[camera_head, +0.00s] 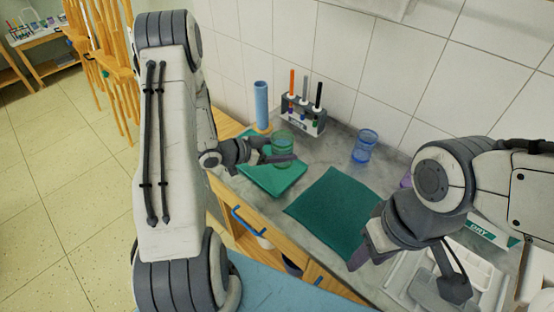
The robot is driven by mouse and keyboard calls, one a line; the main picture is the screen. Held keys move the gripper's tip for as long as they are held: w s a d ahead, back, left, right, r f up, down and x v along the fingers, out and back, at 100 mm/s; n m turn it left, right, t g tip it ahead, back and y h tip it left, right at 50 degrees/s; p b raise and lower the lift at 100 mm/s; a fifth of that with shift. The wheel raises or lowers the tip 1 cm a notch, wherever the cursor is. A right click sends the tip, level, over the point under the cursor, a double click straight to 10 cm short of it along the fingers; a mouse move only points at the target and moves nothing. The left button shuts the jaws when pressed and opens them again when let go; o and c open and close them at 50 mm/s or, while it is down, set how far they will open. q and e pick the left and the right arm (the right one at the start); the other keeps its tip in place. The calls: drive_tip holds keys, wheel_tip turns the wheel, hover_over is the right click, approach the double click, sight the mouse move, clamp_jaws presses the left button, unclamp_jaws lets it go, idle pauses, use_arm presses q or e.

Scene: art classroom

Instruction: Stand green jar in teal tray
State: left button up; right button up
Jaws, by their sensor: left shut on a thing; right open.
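The green jar (282,141) is a clear green cylinder, upright in the camera_head view. My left gripper (284,159) is shut on it low on its side. The jar is over the teal tray (264,181), a flat tray at the left of the counter. I cannot tell whether its base touches the tray; the gripper hides part of it. My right gripper (408,272) is open and empty at the lower right, away from the jar.
A dark green mat (334,211) lies right of the tray. A blue jar (365,146), a marker rack (304,119) and a tall blue cylinder (261,106) stand along the wall. A pale drying rack (480,272) is at lower right.

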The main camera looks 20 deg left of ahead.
use_arm(q)
drive_tip(key=w+a+r+n+t+y+b, duration=0.2)
drive_tip(key=w+a+r+n+y, duration=0.25)
drive_tip(key=w, duration=0.25)
drive_tip(key=a+f, duration=0.2)
drive_tip(key=a, duration=0.1)
drive_tip(key=s+a+f+p, duration=0.1)
drive_tip(key=a+f, duration=0.1)
drive_tip(key=a, duration=0.2)
drive_tip(key=a+f+p, duration=0.1)
drive_tip(key=a+f, duration=0.1)
drive_tip(key=a, duration=0.2)
drive_tip(key=shift+s+f, duration=0.1)
drive_tip(key=shift+s, duration=0.15)
drive_tip(key=shift+f, duration=0.3)
wheel_tip(320, 180, down, 3)
drive_tip(key=shift+f+p, duration=0.1)
drive_tip(key=shift+p, duration=0.45)
drive_tip(key=shift+f, duration=0.15)
